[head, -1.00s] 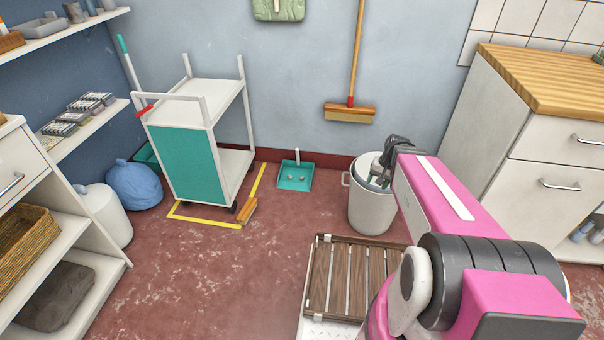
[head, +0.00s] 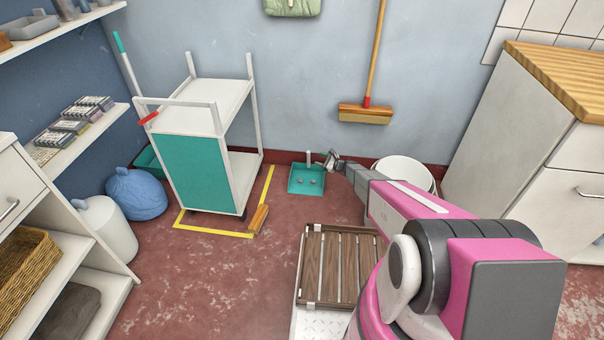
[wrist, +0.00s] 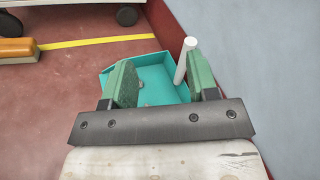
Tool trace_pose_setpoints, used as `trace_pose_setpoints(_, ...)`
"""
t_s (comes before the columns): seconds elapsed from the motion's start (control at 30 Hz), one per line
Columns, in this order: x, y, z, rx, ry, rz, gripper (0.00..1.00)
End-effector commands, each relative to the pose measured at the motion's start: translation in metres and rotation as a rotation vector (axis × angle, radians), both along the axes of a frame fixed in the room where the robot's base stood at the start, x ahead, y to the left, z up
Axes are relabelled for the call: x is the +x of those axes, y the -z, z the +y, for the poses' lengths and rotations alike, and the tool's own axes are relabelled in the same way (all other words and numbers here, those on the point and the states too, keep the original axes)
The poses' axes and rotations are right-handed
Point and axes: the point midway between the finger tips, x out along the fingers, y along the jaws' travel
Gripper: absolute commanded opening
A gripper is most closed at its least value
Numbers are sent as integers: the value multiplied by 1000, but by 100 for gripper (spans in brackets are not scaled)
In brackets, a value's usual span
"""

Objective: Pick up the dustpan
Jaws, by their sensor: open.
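The teal dustpan (head: 306,180) lies on the red floor against the back wall, with small grey bits in it. Its short white handle (wrist: 184,60) stands upright at its back edge. My gripper (head: 328,158) is at the dustpan's right side in the head view. In the wrist view my gripper (wrist: 162,84) is open, with green finger pads. The white handle shows between the fingers, nearer the right one. I cannot tell whether a finger touches it. The left finger hides part of the dustpan (wrist: 148,58).
A white trolley (head: 215,90) with a teal panel stands left of the dustpan, inside a yellow floor line (head: 215,233). A brush (head: 259,218) lies by it. A white bin (head: 407,168) is at the right. A wooden slatted rack (head: 340,265) lies in front. A broom (head: 366,113) hangs on the wall.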

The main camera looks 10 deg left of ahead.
Motion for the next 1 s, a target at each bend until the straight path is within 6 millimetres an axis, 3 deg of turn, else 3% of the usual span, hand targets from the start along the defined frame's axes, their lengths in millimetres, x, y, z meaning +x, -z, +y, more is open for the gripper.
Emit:
trace_pose_setpoints(0.03,14,18,1,36,29,23,54)
trace_pose_setpoints(0.1,26,32,1,87,71,52,54)
trace_pose_setpoints(0.33,52,69,-1,213,168,125,54)
trace_pose_setpoints(0.57,63,75,6,242,192,141,54)
trace_pose_setpoints(0.8,83,76,34,240,189,140,54)
trace_pose_setpoints(1.0,91,75,45,239,190,139,54)
